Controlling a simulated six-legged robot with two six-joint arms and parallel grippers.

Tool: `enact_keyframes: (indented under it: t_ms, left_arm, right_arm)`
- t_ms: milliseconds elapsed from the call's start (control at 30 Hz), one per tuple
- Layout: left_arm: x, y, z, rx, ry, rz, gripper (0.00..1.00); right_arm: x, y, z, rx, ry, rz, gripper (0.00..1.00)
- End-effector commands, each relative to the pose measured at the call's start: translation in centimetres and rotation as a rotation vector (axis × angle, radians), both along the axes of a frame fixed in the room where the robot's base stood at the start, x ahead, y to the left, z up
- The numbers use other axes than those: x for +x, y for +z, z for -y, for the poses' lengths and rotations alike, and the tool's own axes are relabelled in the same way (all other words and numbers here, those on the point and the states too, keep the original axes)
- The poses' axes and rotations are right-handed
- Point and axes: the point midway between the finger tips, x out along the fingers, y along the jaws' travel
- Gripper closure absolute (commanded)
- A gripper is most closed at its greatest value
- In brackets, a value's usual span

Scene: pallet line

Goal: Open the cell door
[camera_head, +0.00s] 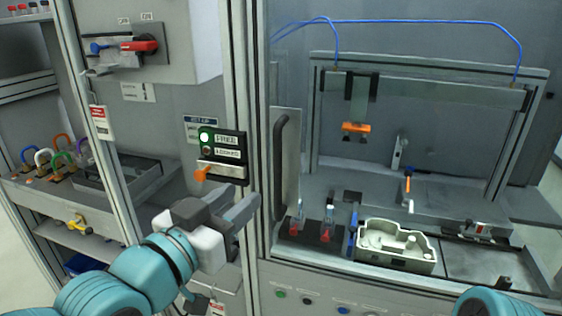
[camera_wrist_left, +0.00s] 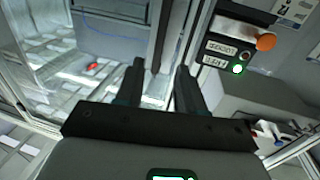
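The cell door is a clear pane with a pale metal frame (camera_head: 262,125) in the head view. Its long dark upright handle (camera_head: 278,165) is on the left side of the pane, and a dark bar that looks like it shows in the left wrist view (camera_wrist_left: 164,38). The door appears closed. My left gripper (camera_head: 243,203) is open and empty, just left of the handle's lower end. In the left wrist view its fingers (camera_wrist_left: 160,82) are spread, with the bar beyond and between the tips; no contact is clear. My right gripper is out of view.
Behind the pane are a pale casting (camera_head: 396,246) and an orange-ended hanging tool (camera_head: 356,129).

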Motion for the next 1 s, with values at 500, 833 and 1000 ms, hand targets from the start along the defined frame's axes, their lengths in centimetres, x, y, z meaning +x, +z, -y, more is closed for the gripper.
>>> enact_keyframes:
  t_ms: [500,833,1000]
  left_arm:
    - [10.0,0.1,6.0,0.001,-0.001,-0.004,0.62]
    - [11.4,-0.1,6.7,0.0,0.0,-0.002,0.62]
    - [11.4,-0.1,6.7,0.0,0.0,-0.002,0.75]
  right_arm:
    - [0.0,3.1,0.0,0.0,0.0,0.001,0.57]
    - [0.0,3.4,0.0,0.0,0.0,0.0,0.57]
    - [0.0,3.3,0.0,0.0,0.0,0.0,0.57]
